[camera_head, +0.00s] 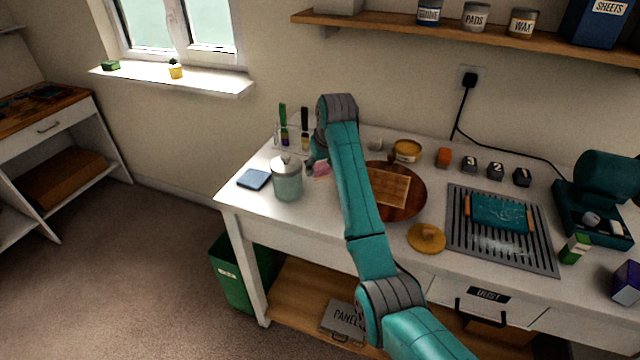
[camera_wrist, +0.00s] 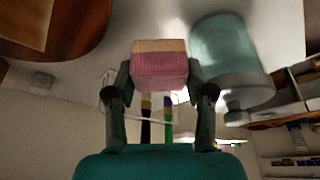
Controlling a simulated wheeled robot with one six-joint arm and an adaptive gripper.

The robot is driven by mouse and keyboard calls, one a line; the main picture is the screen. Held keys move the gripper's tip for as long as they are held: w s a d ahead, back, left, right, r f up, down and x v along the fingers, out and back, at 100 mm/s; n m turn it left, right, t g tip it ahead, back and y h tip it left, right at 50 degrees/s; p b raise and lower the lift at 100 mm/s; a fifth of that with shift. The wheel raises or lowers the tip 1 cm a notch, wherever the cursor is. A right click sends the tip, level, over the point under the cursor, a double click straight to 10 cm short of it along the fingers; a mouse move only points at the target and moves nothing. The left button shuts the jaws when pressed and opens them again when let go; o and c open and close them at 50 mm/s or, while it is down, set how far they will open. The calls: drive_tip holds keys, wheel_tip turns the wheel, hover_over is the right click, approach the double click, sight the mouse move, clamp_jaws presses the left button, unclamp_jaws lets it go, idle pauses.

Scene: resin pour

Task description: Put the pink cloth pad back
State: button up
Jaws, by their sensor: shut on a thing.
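The pink cloth pad (camera_wrist: 160,72), a small block with a pink face and a paler tan face, is between the fingers of my gripper (camera_wrist: 160,80) in the wrist view. My gripper is shut on it. In the head view the pink pad (camera_head: 321,170) shows as a small pink patch beside the arm, just right of the glass jar. My gripper (camera_head: 313,165) there is mostly hidden behind my arm. I cannot tell whether the pad touches the table.
A lidded glass jar (camera_head: 287,180) stands close left of the pad, with a blue pad (camera_head: 254,179) beyond it. A rack with brushes (camera_head: 291,136) stands behind. A round wooden board (camera_head: 405,205) lies to the right. The front left table corner is clear.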

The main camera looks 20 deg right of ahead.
sight(318, 190)
drive_tip(key=shift+f, duration=3.1)
drive_tip(key=o, duration=0.7)
drive_tip(key=shift+f, duration=0.15)
drive_tip(key=shift+o, duration=0.2)
drive_tip(key=v, duration=1.2)
